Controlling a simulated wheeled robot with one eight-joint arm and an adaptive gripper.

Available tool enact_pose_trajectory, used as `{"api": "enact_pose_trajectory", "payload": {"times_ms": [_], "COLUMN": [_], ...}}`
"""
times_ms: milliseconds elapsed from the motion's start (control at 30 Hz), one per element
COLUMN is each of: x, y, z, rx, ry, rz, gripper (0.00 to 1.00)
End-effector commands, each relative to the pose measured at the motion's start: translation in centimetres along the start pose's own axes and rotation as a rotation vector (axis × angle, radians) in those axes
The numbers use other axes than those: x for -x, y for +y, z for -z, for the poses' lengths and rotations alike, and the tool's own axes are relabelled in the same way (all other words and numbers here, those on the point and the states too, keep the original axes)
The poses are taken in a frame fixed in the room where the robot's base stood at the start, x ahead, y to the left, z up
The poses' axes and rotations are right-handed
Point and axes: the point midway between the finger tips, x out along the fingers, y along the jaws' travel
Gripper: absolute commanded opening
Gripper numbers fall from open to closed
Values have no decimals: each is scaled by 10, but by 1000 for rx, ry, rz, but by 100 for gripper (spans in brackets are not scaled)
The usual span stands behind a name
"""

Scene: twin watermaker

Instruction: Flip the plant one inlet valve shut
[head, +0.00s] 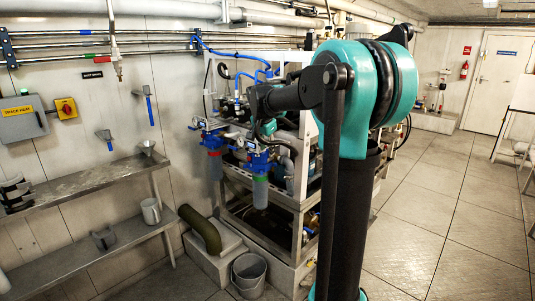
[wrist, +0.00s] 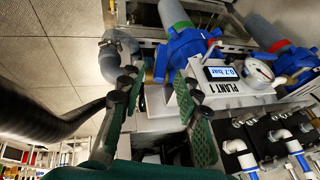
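The plant one panel (wrist: 203,98) is in the wrist view, a white plate marked PLANT 1 with a lit 0.7 bar display (wrist: 222,72) and a round gauge (wrist: 258,72). Beside it is a blue filter head (wrist: 190,47) with a grey pipe elbow (wrist: 115,62) to its left. A narrow blue part (wrist: 160,64) shows just beyond my fingertips; I cannot tell whether it is the inlet valve's handle. My gripper (wrist: 155,84) is open, its two green fingers apart with nothing held. In the head view, the gripper is largely hidden among the plant's fittings.
In the head view, two blue-headed filters (head: 213,140) hang at the front of the plant frame (head: 290,195). A steel shelf (head: 85,180) lines the left wall. The tiled floor (head: 430,225) on the right is clear.

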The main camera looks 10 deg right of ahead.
Motion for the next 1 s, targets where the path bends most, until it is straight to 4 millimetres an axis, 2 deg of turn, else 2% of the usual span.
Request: {"api": "enact_pose_trajectory", "payload": {"times_ms": [100, 233, 600, 867, 1000], "x": [-17, -28, -32, -32, -32], "y": [0, 0, 0, 0, 0], "z": [0, 0, 0, 0, 0], "rx": [-1, 0, 0, 0, 0], "ry": [0, 0, 0, 0, 0], "rz": [0, 0, 0, 0, 0], "gripper": [33, 33, 33, 0, 0]}}
